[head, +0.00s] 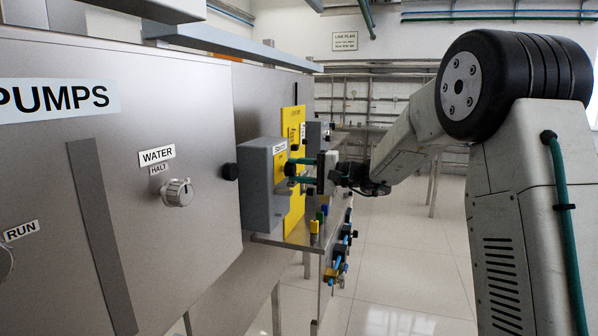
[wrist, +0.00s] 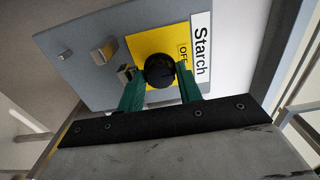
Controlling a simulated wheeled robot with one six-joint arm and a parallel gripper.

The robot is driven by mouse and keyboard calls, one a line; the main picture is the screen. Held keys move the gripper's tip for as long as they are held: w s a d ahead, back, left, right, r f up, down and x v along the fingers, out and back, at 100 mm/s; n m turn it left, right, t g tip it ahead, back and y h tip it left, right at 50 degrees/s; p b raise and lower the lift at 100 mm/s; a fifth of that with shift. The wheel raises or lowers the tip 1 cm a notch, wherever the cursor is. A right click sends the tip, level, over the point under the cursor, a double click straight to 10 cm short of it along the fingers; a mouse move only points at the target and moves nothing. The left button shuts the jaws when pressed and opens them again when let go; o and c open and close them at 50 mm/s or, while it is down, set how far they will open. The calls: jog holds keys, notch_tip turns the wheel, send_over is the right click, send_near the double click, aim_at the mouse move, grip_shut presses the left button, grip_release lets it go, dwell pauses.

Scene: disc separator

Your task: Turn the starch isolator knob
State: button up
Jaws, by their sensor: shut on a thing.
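The starch isolator knob (wrist: 159,70) is a round black knob on a yellow plate (wrist: 140,48), beside a white "Starch" label (wrist: 200,48) and a small "OFF" mark (wrist: 184,52). My gripper (wrist: 160,88) has green fingers, one on each side of the knob, and is shut on it. In the head view, my gripper (head: 300,170) reaches from the right to the grey isolator box (head: 258,190). The knob itself is mostly hidden there behind the fingers.
A steel cabinet at the left carries a "PUMPS" sign (head: 55,98) and a water knob (head: 177,192). A yellow panel (head: 294,210) stands behind the box. Coloured fittings (head: 315,228) sit on the ledge below. The tiled floor (head: 400,270) is open at right.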

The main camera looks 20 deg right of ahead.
dwell(0.4)
jog(key=o, duration=1)
jog(key=shift+f, duration=0.1)
